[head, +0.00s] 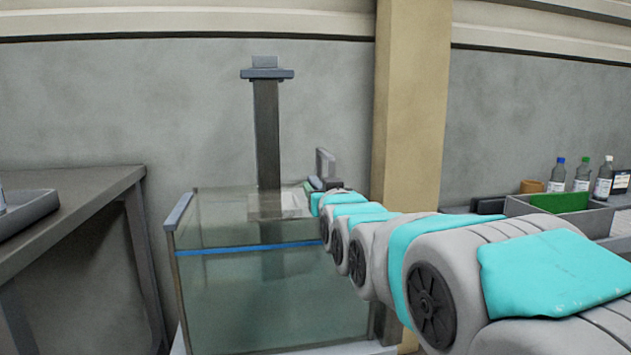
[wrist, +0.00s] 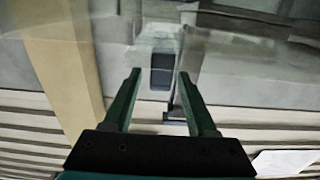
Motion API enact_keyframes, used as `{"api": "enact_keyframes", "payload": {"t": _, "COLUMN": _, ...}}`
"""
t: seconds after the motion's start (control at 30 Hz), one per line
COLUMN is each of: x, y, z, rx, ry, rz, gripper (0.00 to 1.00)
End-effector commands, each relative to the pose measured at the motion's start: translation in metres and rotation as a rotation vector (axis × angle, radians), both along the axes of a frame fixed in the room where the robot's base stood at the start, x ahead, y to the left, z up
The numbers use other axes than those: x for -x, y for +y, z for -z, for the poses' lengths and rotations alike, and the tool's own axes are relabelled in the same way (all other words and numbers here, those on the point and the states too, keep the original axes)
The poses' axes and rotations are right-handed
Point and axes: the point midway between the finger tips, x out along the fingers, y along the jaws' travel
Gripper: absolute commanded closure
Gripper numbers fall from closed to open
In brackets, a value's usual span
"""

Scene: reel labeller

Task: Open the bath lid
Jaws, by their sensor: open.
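The bath (head: 270,300) is a clear glass tank with a blue line across its front, left of my arm in the head view. Its lid is hard to make out; a pale see-through panel (head: 278,205) shows near the top, and I cannot tell the lid's angle. My gripper (head: 312,187) is at the tank's upper right corner, partly hidden by my arm. In the wrist view my gripper (wrist: 159,72) is open, with two green fingers apart. A dark block (wrist: 161,72), perhaps the lid handle, shows between the fingertips. I cannot tell whether they touch it.
A dark post (head: 267,130) with a flat cap rises behind the tank. A grey table (head: 75,185) with a tray stands at left. A tan pillar (head: 412,110) is behind my arm. Bottles (head: 582,172) and a grey bin (head: 560,208) are at right.

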Motion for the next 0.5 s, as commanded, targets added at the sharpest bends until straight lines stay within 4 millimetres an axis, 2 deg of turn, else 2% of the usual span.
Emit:
{"api": "enact_keyframes", "payload": {"t": 0.3, "x": -0.04, "y": 0.011, "z": -0.001, "rx": -0.001, "ry": -0.002, "rz": 0.0, "gripper": 0.43}}
{"api": "enact_keyframes", "payload": {"t": 0.5, "x": -0.052, "y": 0.015, "z": 0.001, "rx": 0.0, "ry": 0.0, "rz": 0.0, "gripper": 0.43}}
